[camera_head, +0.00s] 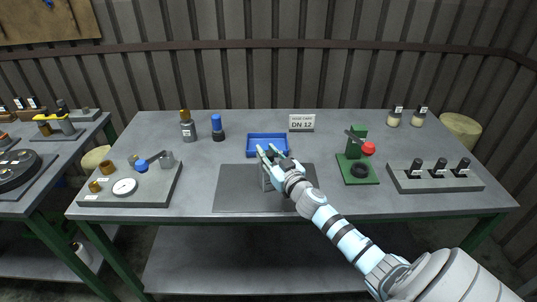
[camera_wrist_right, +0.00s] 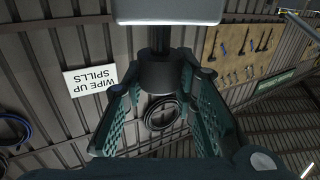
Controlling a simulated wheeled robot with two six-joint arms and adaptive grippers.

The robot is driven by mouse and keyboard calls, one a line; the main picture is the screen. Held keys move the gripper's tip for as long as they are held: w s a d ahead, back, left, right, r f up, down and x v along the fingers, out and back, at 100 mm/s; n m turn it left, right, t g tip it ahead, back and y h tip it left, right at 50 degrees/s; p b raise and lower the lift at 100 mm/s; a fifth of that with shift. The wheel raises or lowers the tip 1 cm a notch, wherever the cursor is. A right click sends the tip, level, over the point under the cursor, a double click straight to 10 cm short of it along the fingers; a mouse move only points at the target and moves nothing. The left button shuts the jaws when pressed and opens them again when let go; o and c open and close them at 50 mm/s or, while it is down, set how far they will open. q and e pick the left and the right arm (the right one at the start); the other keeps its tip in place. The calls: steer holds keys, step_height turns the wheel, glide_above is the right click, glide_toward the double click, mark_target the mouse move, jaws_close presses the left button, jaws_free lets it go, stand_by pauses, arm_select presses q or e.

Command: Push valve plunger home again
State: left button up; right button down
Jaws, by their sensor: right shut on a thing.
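In the right wrist view my right gripper (camera_wrist_right: 160,78) is shut on a dark round knob, which I take for the valve plunger (camera_wrist_right: 158,73). A short dark stem joins the knob to the pale grey block (camera_wrist_right: 168,10) at the picture's top edge. A gap with the stem showing lies between knob and block. My left gripper is not in view.
A blue tray (camera_head: 250,152) stands just behind my gripper. A green press with a red knob (camera_head: 358,171) and a grey rack with black handles (camera_head: 406,183) stand right. A grey fixture board (camera_head: 150,196) is left. Bottles (camera_head: 187,130) stand behind.

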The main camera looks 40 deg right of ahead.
steer(key=shift+f, duration=0.3)
steer(key=c, duration=1.2)
jaws_free()
steer(key=shift+d, duration=0.1)
steer(key=shift+c, duration=0.2)
steer(key=s+a, duration=0.2)
steer(key=s, duration=0.9)
steer(key=shift+s, duration=0.4)
